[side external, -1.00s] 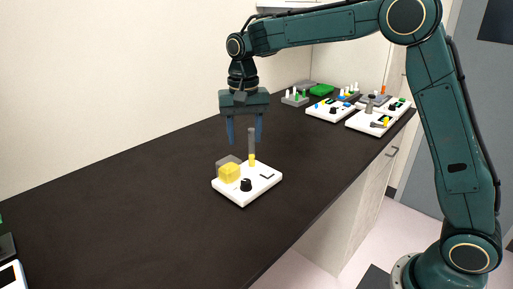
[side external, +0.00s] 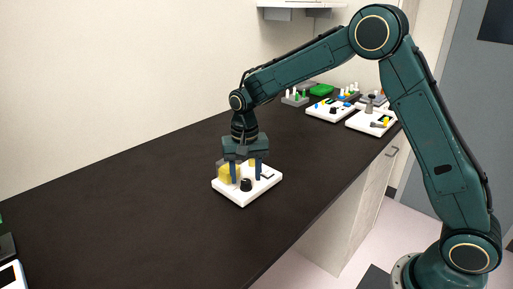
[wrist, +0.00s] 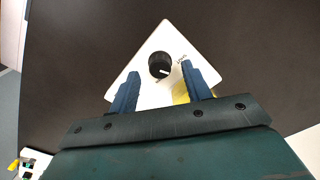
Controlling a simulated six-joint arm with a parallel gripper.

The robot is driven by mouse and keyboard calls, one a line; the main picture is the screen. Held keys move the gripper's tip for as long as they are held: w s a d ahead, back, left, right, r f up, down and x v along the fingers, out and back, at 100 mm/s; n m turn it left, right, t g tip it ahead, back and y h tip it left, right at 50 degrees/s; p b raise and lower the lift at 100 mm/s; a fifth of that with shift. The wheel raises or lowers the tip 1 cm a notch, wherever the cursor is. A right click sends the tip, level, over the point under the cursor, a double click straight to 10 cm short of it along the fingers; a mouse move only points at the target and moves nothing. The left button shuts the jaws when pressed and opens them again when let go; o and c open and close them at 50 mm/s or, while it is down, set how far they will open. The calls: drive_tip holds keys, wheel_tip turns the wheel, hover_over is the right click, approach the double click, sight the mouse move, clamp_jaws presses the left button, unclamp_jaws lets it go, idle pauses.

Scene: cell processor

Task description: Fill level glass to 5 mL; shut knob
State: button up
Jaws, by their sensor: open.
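The black knob (side external: 246,184) sits on a white base plate (side external: 262,190). In the wrist view the knob (wrist: 160,65) carries a pale pointer mark, and small lettering too small to read is beside it. A yellow-filled clear tank (side external: 225,174) stands on the plate's left. The level glass is mostly hidden behind my gripper; a bit of yellow (side external: 252,162) shows there, and its level cannot be read. My gripper (side external: 246,181) points down over the plate. In the wrist view its blue fingers (wrist: 158,70) are apart, with the knob just beyond and between their tips, not gripped.
Other white modules (side external: 330,108) and coloured parts stand at the back right of the dark counter (side external: 120,215). A device (side external: 10,275) is at the front left corner. The counter around the plate is clear.

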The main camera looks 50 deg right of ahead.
drive_tip(key=shift+f, duration=0.9)
drive_tip(key=c, duration=1)
drive_tip(key=shift+n, duration=2.5)
drive_tip(key=o, duration=1)
